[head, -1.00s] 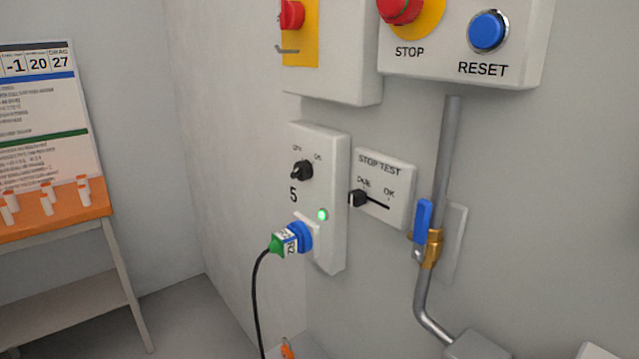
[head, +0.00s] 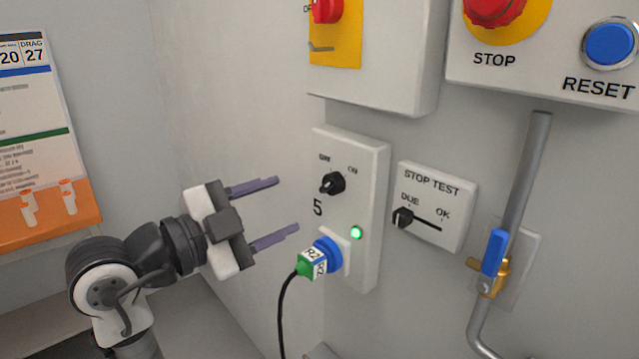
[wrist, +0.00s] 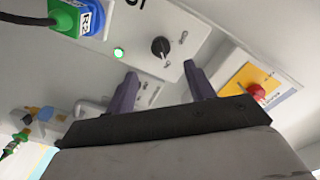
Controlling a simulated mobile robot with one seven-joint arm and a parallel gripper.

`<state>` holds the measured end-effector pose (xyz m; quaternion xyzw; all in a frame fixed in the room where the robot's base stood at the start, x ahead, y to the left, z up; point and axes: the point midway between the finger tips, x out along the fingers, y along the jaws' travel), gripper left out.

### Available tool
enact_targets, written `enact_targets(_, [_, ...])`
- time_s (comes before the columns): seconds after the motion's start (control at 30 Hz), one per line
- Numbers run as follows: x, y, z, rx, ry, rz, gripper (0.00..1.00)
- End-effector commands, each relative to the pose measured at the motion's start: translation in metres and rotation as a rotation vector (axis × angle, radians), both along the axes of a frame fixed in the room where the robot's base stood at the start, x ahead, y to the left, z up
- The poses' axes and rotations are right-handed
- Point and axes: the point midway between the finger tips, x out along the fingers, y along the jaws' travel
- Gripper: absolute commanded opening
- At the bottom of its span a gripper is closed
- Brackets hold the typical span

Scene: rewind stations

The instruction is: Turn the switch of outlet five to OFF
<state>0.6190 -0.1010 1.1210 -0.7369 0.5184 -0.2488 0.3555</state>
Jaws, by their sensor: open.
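The outlet five box (head: 345,245) is a white wall panel marked 5, with a black rotary switch (head: 332,183) between the labels OFF and ON. The switch's exact setting is hard to read. A green lamp (head: 356,233) is lit below it. A blue and green plug (head: 322,257) labelled R2 sits in the socket with a black cable hanging down. My gripper (head: 288,206) is open and empty, left of the box and apart from it. In the wrist view the switch (wrist: 160,47) shows beyond and between the fingers (wrist: 160,85), not touched.
A STOP TEST slider panel (head: 436,207) is right of the box. A pipe with a blue-handled valve (head: 494,252) stands farther right. Above are a red switch on yellow (head: 328,10), a STOP button (head: 495,8) and a blue RESET button (head: 611,44).

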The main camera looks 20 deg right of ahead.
Motion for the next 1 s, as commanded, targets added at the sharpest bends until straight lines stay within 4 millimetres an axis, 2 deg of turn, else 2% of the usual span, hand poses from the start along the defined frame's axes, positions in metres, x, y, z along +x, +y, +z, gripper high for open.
enact_targets(0.03, [0.003, -0.012, 0.002, 0.001, 0.003, -0.004, 0.54])
enact_targets(0.2, [0.016, -0.045, 0.002, -0.001, 0.003, -0.003, 0.54])
enact_targets(0.4, [0.027, -0.074, 0.002, -0.002, 0.000, 0.000, 0.54])
enact_targets(0.6, [0.031, -0.085, 0.000, -0.002, 0.000, 0.003, 0.54])
enact_targets(0.87, [0.032, -0.086, 0.000, -0.002, 0.000, 0.003, 0.54])
enact_targets(1.0, [0.032, -0.086, 0.000, -0.002, 0.000, 0.003, 0.37])
